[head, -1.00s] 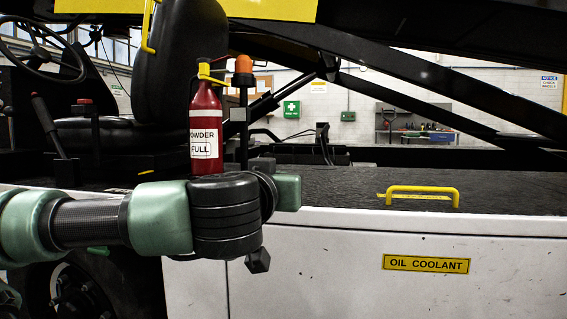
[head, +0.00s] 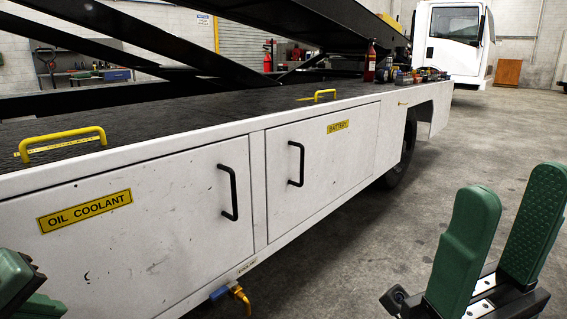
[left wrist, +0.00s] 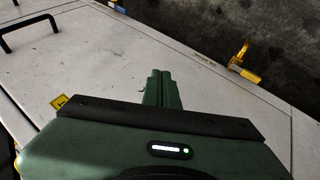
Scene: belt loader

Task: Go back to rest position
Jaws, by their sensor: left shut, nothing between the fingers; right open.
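In the left wrist view my left gripper (left wrist: 158,76) has its two green fingers pressed together with nothing between them. It is in front of the loader's white side panel (left wrist: 85,75), not visibly touching it. In the head view only green parts of that arm or gripper show at the lower left corner. My right gripper (head: 508,205) is at the lower right of the head view, its two green fingers apart and empty, over the floor beside the loader.
The white belt loader (head: 180,180) runs along the left, with black door handles and yellow grab handles (head: 62,142). A yellow valve (head: 240,296) sticks out low. A red bottle (head: 370,62) and several small items stand on its far deck. Grey floor (head: 420,200) is open to the right.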

